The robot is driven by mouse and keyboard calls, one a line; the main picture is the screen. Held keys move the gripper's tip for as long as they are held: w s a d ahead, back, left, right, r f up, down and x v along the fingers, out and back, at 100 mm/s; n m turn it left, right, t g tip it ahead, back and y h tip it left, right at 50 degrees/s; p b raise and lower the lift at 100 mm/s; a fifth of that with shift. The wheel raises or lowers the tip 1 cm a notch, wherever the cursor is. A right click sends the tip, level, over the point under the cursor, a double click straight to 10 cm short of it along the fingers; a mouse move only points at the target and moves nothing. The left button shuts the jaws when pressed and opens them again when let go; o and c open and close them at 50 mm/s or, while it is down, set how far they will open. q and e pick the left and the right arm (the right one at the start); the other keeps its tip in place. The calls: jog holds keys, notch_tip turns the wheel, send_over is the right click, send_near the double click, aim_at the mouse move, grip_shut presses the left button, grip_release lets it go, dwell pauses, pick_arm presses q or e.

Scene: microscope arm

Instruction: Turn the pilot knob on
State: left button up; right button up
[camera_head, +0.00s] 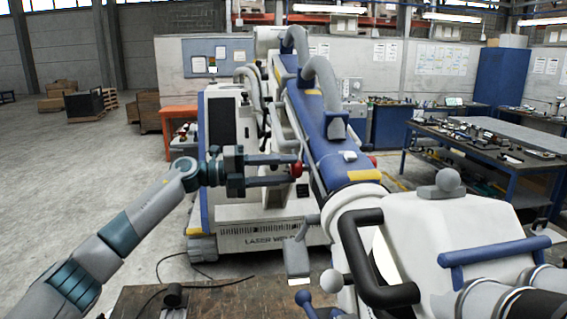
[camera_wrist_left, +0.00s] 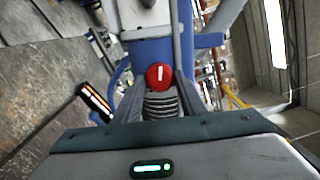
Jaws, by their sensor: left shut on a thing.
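The pilot knob (camera_head: 296,169) is a small red round knob on the left side of the blue microscope arm (camera_head: 312,125). In the left wrist view the red knob (camera_wrist_left: 159,76) faces me, with a white mark standing close to upright on it. My left gripper (camera_head: 292,171) comes in from the left, level with the knob. Its two fingers lie above and below the knob in the head view and are shut on it. In the wrist view the fingers (camera_wrist_left: 158,103) reach to both sides of the knob's lower edge. My right gripper is not in view.
Another red knob (camera_head: 373,161) shows on the arm's right side. The white laser welder body (camera_head: 262,225) stands behind my gripper. A black handle (camera_head: 362,262) and white microscope head fill the right front. A workbench (camera_head: 490,150) stands at the right. The floor at left is open.

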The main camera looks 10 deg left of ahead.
pick_arm(q)
jog(key=n+p, duration=0.2)
jog(key=shift+r+n, duration=0.25)
jog(key=shift+n, duration=0.05)
jog(key=shift+f+n+p, duration=0.15)
jog(key=shift+n+p, duration=0.55)
jog(key=shift+n, duration=0.3)
jog(key=o, duration=1)
jog(key=shift+f, duration=0.1)
jog(key=shift+a, duration=0.15)
